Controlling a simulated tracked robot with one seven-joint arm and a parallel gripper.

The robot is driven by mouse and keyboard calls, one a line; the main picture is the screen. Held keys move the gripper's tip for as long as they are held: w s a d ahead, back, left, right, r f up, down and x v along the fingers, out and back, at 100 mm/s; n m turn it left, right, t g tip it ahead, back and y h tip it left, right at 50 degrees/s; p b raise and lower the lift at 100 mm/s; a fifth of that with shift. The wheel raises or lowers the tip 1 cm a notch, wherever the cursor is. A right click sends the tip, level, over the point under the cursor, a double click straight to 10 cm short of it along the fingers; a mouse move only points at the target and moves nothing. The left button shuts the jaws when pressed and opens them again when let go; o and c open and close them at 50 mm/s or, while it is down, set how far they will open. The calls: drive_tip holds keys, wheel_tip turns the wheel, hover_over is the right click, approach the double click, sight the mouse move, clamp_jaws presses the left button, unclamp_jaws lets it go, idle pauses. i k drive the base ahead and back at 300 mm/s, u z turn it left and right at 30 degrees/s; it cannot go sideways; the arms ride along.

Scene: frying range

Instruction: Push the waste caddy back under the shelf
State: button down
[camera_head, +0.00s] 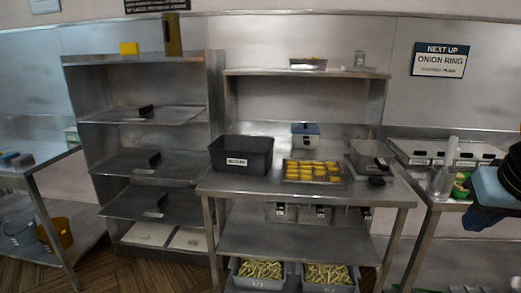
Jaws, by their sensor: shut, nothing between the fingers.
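A black open-topped tub (240,157) with a white label, which looks like the waste caddy, stands upright on the left part of the steel worktop (292,188). Its label is too small to read. It sits toward the front left of the worktop, forward of the raised steel shelf (272,72) on the back wall. The space behind it is partly hidden by the tub.
A tray of yellow pieces (312,171) lies right of the tub, with a blue-lidded box (305,134) behind it. A steel pan (368,154) is farther right. A steel rack (150,130) stands left. A blue and black shape (492,187) is cut off at the right edge.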

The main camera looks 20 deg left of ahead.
sight(232, 154)
drive_tip(key=u, duration=0.3)
drive_tip(key=i, duration=1.15)
drive_tip(key=u, duration=0.65)
